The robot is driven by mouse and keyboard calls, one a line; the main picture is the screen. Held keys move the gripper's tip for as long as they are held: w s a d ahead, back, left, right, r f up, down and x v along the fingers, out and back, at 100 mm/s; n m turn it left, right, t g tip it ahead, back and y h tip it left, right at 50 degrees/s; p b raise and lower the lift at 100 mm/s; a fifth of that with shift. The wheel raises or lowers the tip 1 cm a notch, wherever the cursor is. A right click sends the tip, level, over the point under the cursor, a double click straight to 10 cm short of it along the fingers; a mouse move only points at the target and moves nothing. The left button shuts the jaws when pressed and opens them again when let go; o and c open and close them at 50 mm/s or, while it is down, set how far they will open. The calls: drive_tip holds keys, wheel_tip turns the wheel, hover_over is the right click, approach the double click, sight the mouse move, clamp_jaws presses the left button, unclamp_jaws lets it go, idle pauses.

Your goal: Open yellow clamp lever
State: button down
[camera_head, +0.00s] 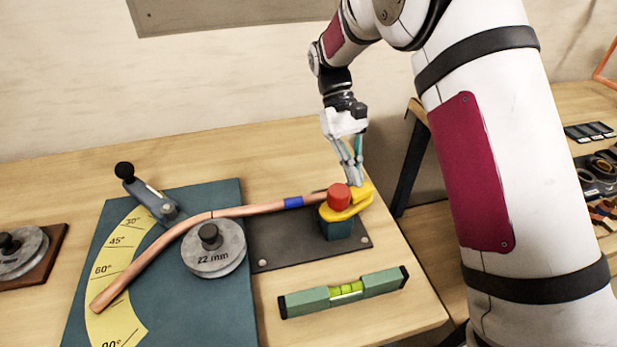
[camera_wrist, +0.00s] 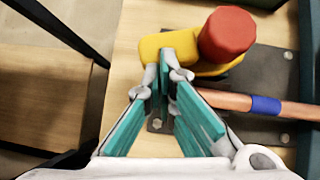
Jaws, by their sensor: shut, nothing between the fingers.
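The yellow clamp lever (camera_head: 345,210) with its red knob (camera_head: 339,196) sits on a dark teal block (camera_head: 335,229) near the right end of the bench. The lever (camera_wrist: 150,46) and knob (camera_wrist: 227,35) also show in the wrist view. The copper pipe (camera_head: 265,208) with a blue band runs to the clamp. My gripper (camera_head: 357,181) is shut and empty, pointing down at the lever's far right end. In the wrist view the fingertips (camera_wrist: 170,62) overlap the yellow lever beside the red knob. Whether they touch it I cannot tell.
A bending plate with an angle scale (camera_head: 122,262) and a round 22 mm former (camera_head: 214,252) lies to the left. A green spirit level (camera_head: 343,292) lies in front of the clamp. The bench's right edge is close to the clamp.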

drive_tip(key=shift+s+d+m+y, duration=0.25)
drive_tip(key=shift+d+m+y, duration=0.15)
drive_tip(key=shift+m, duration=0.3)
drive_tip(key=shift+s, duration=0.1)
idle(0.5)
